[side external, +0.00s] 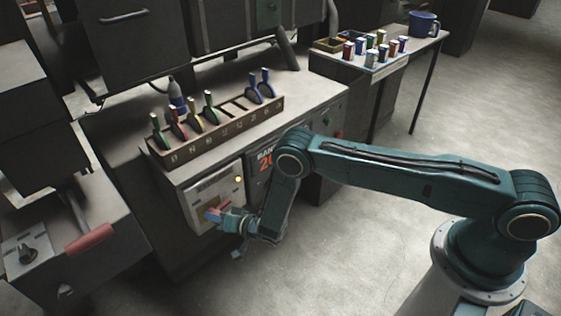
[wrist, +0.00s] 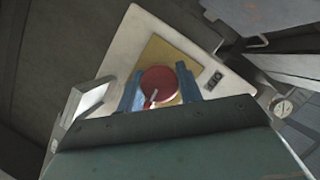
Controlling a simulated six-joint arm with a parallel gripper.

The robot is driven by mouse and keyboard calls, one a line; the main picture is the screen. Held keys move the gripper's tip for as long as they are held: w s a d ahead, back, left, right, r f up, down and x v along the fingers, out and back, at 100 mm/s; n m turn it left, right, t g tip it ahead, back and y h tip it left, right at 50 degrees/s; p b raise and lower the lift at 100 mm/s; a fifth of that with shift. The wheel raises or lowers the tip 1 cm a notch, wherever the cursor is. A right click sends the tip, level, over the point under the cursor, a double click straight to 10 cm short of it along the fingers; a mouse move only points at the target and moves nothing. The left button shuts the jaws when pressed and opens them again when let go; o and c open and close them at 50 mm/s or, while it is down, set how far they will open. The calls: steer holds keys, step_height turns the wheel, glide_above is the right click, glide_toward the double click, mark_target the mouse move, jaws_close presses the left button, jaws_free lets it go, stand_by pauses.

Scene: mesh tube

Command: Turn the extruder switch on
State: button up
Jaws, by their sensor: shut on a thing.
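A red round switch knob (wrist: 158,86) sits on a yellow plate (wrist: 160,52) on a pale control panel (wrist: 127,40) in the wrist view. The panel (side external: 200,190) also shows on the front of the machine in the side view, with a lit yellow lamp near its upper right corner. My gripper (wrist: 160,90) is at the knob, with one blue finger on each side of it, shut on it. In the side view my gripper (side external: 214,215) reaches the panel, and the knob is mostly hidden behind the fingers.
A rack (side external: 215,135) with several coloured-handled tools stands on the machine top above the panel. A gauge (wrist: 283,108) is at the right in the wrist view. A side table with small cans and a blue mug (side external: 423,24) stands at the back. The floor (side external: 380,230) is clear.

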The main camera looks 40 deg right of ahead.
steer(key=shift+m+y, duration=0.3)
steer(key=shift+m, duration=0.1)
stand_by(0.3)
steer(key=o, duration=1)
steer(key=shift+s, duration=0.15)
steer(key=shift+s+d+r, duration=0.25)
steer(key=shift+s+r, duration=0.45)
steer(key=shift+r, duration=0.65)
steer(key=shift+s+d+r, duration=0.25)
steer(key=shift+s+r, duration=0.5)
steer(key=shift+r, duration=0.65)
steer(key=shift+s+d+r, duration=0.25)
steer(key=shift+s+r, duration=0.45)
steer(key=shift+r, duration=0.65)
